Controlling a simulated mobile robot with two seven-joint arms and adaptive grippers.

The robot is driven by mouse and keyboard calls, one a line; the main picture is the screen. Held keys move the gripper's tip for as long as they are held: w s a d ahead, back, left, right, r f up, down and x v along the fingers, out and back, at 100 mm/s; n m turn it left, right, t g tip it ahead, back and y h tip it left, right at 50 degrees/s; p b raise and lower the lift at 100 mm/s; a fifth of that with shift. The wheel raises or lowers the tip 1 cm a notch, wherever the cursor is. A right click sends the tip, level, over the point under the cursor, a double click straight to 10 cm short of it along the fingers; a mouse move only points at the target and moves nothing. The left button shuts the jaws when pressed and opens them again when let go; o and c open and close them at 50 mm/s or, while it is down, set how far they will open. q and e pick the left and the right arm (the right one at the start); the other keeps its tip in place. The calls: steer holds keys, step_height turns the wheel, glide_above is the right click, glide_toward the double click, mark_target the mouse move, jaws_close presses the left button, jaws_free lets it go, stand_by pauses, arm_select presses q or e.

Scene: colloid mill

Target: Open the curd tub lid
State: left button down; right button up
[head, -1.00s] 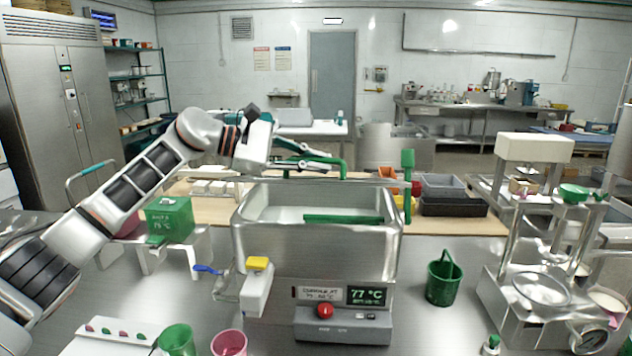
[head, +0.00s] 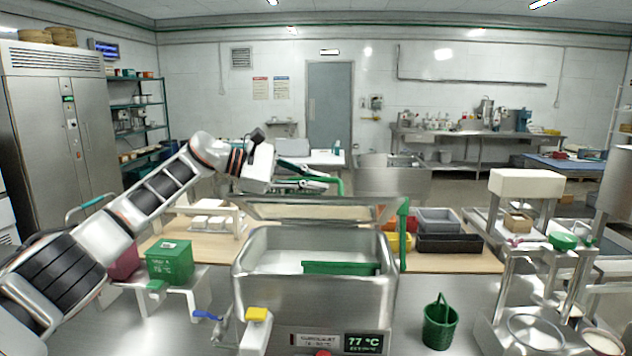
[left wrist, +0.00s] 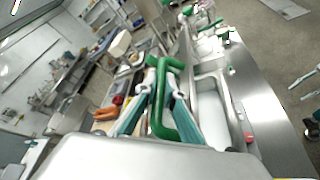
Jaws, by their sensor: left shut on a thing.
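The curd tub (head: 315,290) is a steel box on the table with 77 °C on its front display. Its steel lid (head: 312,210) is raised and tilted at the tub's back, with its face toward me. The tub's inside shows pale contents and a green bar (head: 340,267). My left gripper (head: 318,185) is behind the lid's top edge, shut on the green lid handle (head: 340,184). In the left wrist view the green handle (left wrist: 165,110) runs between the fingers (left wrist: 160,88). My right gripper is out of view.
A green box (head: 169,262) stands on a rack at the tub's left. A yellow-topped valve (head: 257,314) is at its front left. A green bucket (head: 440,322) and a steel press (head: 525,270) stand at right. Grey and black bins (head: 450,243) are behind right.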

arm_select(q)
steer(key=shift+r, duration=0.25)
steer(key=c, duration=2.4)
jaws_free()
steer(key=shift+s, duration=0.15)
steer(key=shift+a, duration=0.3)
steer(key=v, duration=1.1)
steer(key=shift+s+a, duration=0.15)
steer(key=shift+s, duration=0.05)
